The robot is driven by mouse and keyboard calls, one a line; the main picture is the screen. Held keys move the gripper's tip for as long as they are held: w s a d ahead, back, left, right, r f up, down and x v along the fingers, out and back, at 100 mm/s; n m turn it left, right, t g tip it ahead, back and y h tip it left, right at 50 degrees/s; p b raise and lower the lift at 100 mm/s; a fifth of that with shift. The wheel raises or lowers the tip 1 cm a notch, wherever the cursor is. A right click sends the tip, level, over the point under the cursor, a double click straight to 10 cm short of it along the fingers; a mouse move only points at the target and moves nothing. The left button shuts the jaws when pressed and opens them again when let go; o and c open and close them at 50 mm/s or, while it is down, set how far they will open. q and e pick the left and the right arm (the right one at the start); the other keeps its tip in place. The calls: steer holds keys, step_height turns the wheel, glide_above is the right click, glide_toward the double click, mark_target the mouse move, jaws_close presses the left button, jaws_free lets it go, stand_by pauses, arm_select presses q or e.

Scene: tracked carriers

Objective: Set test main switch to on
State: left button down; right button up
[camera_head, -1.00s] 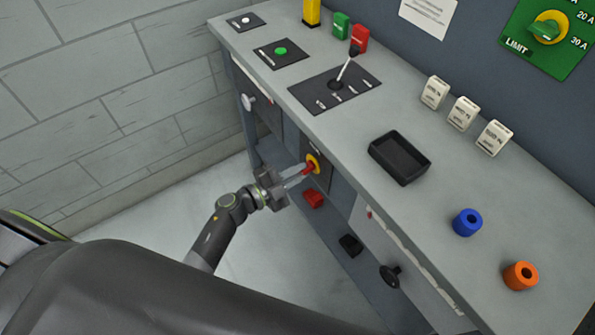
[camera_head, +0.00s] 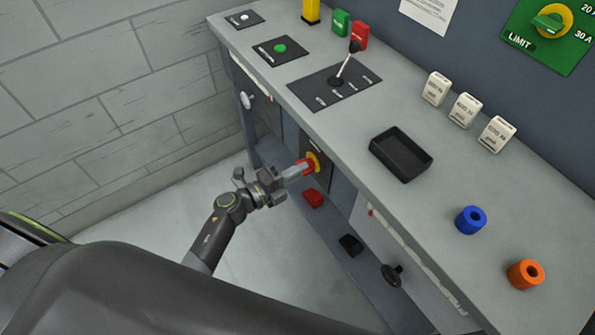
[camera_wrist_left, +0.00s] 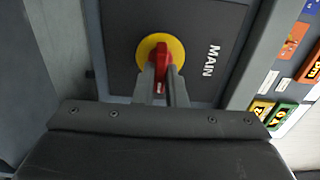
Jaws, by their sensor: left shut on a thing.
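The main switch is a red handle (camera_wrist_left: 164,62) on a round yellow plate (camera_wrist_left: 146,46), on a dark panel (camera_wrist_left: 206,22) marked MAIN. In the head view its yellow plate (camera_head: 315,161) shows on the bench's front face, below the worktop. My left gripper (camera_head: 304,167) is shut on the red handle, with one finger on each side of it. In the left wrist view the MAIN lettering runs sideways, and the gripper body hides the lower part of the picture. My right gripper is not in view.
A red block (camera_head: 313,197) and a black block (camera_head: 350,245) lie below the switch. A black knob (camera_head: 392,275) juts from the front.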

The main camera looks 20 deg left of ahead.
arm_select(q)
steer(key=shift+f, duration=0.1)
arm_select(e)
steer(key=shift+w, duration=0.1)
arm_select(q)
steer(key=c, duration=1.5)
jaws_free()
steer(key=b+v, duration=0.2)
steer(key=v, duration=1.5)
steer(key=shift+s+a, duration=0.2)
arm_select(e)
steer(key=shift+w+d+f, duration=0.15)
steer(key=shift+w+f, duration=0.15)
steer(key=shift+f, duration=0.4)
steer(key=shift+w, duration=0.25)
